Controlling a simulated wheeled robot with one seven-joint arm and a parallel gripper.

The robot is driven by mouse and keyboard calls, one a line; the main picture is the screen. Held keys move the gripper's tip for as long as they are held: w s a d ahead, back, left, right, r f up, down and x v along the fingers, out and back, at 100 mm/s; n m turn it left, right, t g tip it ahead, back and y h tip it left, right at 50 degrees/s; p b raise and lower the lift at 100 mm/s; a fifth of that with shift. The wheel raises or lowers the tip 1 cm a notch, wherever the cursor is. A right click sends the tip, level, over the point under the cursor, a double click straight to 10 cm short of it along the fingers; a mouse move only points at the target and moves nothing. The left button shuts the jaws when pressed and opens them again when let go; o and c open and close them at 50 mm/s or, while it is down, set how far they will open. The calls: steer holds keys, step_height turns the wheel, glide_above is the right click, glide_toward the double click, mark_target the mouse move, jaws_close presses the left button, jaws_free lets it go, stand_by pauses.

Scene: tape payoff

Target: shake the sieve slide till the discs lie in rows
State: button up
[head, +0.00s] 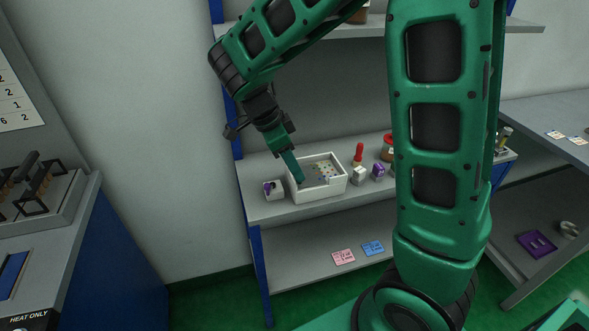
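A white open-topped box (320,193) stands on the middle shelf. Inside it is a pale, dotted surface (326,168), which looks like the sieve slide with small discs. The discs are too small to tell whether they lie in rows. A small bluish-grey piece shows near the box's front right. My gripper (299,180) reaches down from the upper left into the left end of the box. Its fingertips are partly hidden by the box wall. I cannot tell whether they are open or shut, or touch anything.
A small white block with a purple mark (273,190) stands just left of the box. A red-topped item (358,153), a white block (358,175) and a purple block (378,171) stand to its right. Pink (343,257) and blue (373,248) cards lie on the lower shelf.

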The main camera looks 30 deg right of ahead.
steer(key=shift+x, duration=0.95)
jaws_close()
